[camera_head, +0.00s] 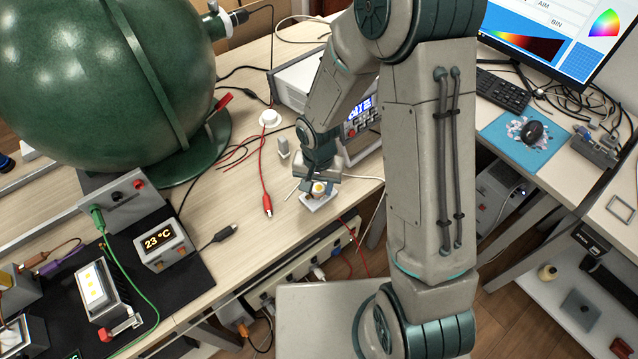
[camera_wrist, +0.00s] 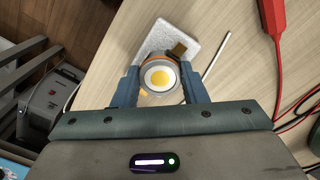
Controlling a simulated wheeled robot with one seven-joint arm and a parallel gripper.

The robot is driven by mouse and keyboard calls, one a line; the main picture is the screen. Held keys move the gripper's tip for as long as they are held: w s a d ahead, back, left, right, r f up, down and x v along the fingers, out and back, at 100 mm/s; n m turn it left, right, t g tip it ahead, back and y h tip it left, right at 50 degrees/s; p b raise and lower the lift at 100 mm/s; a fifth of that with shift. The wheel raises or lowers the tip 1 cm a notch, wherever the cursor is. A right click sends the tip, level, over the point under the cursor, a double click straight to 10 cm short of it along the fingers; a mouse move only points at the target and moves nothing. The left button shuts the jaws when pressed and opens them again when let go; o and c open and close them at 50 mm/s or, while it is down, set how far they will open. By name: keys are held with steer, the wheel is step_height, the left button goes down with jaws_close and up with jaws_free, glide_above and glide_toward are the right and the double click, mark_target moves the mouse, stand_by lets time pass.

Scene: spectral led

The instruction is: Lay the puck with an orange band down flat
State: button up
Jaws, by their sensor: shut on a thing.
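The puck with an orange band (camera_wrist: 160,76) is between the two blue fingers of my gripper (camera_wrist: 160,88) in the wrist view. Its yellow round centre and white ring face the wrist camera, and a bit of orange shows at its rim. My gripper is shut on it. In the head view the puck (camera_head: 319,188) shows small below my gripper (camera_head: 322,182), over a pale grey square pad (camera_head: 318,203) near the table's front edge. The pad also shows behind the puck in the wrist view (camera_wrist: 178,36). I cannot tell whether puck and pad touch.
A thin white stick (camera_wrist: 207,68) lies beside the pad. A red clip lead (camera_head: 267,203) lies to the left on the table (camera_head: 222,262). A bench instrument (camera_head: 300,77) stands behind my arm. A large green sphere (camera_head: 100,80) fills the left.

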mark_target(318, 187)
steer(key=shift+f, duration=0.1)
steer(key=shift+f, duration=0.15)
steer(key=o, duration=1.1)
step_height(318, 187, up, 13)
steer(key=s+d+r+n+t, duration=0.1)
steer(key=s+d+r, duration=0.3)
steer(key=s+d+r+n+t, duration=0.1)
steer(key=s+d+r, duration=0.3)
steer(key=s+d+r+t, duration=0.1)
steer(key=s+d+r, duration=0.3)
steer(key=shift+s+r+n, duration=0.25)
steer(key=shift+s+n, duration=0.1)
steer(key=shift+n, duration=0.05)
